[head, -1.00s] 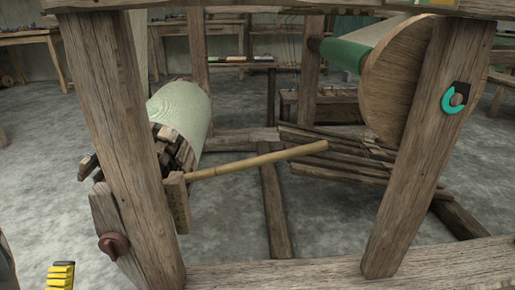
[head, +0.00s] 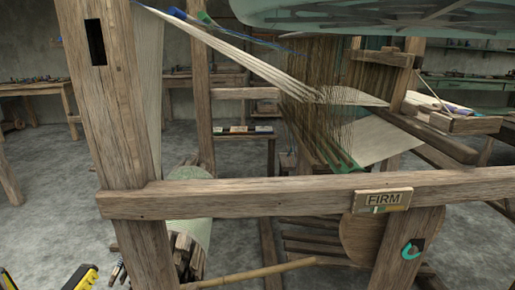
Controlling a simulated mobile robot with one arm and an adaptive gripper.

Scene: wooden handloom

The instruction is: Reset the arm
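My gripper (head: 45,279) shows at the bottom left corner of the head view, cut off by the frame edge. Its two yellow-and-black fingertips stand apart with bare floor between them, and I see nothing held. The rest of my arm is out of view. The wooden handloom (head: 270,190) fills the middle and right. Its left post (head: 118,110) stands beyond my gripper and to its right. No contact between them shows.
A crossbeam carries a plate reading FIRM (head: 382,200). A teal hook (head: 412,249) hangs on the right post. Pale warp threads (head: 235,55) run to the heddles. A wooden pole (head: 250,273) crosses low down. Grey floor (head: 45,190) is open at left.

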